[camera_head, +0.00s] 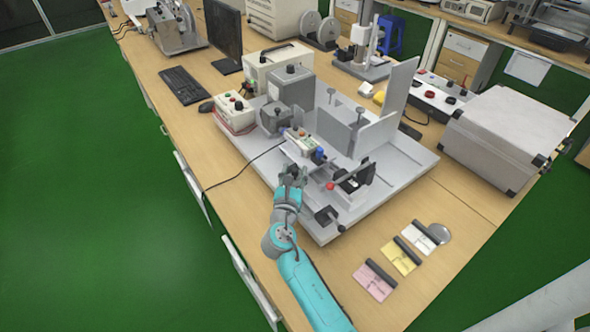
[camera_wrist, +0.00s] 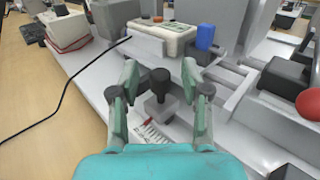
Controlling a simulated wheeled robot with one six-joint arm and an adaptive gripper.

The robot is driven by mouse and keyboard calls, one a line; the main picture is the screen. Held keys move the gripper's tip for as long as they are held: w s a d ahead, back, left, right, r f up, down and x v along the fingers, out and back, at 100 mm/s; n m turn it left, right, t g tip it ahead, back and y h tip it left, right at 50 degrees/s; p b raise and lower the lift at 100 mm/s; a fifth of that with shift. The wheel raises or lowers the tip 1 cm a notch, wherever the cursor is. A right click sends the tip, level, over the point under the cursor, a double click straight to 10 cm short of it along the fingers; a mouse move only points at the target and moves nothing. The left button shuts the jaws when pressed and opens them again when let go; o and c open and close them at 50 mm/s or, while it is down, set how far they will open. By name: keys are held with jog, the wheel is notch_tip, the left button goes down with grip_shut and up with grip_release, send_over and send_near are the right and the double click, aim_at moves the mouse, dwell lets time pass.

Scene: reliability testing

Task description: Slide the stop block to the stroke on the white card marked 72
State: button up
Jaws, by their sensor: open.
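The stop block (camera_wrist: 162,108), a small grey block with a black knob on top, shows in the wrist view between my fingers. My gripper (camera_wrist: 162,92) is open, with one finger on each side of the block; I see no clear contact. A white scale strip (camera_wrist: 152,133) with dark ticks and a red mark lies just in front of the block, partly hidden by my gripper. In the head view my gripper (camera_head: 291,176) is at the fixture's near left edge and hides the block. The white card (camera_head: 419,240) lies at the front right of the bench; its markings are too small to read.
A yellow card (camera_head: 399,257) and a pink card (camera_head: 374,283) lie beside the white one. The grey fixture plate (camera_head: 408,160) carries a red-knobbed lever (camera_head: 330,186) right of my gripper. A black cable (camera_wrist: 70,85) runs at the left.

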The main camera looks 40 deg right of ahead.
jog(key=shift+w+d, duration=0.45)
jog(key=shift+w, duration=0.05)
grip_shut()
jog(key=shift+s, duration=0.9)
grip_release()
jog(key=shift+a, duration=0.1)
jog(key=v, duration=1.2)
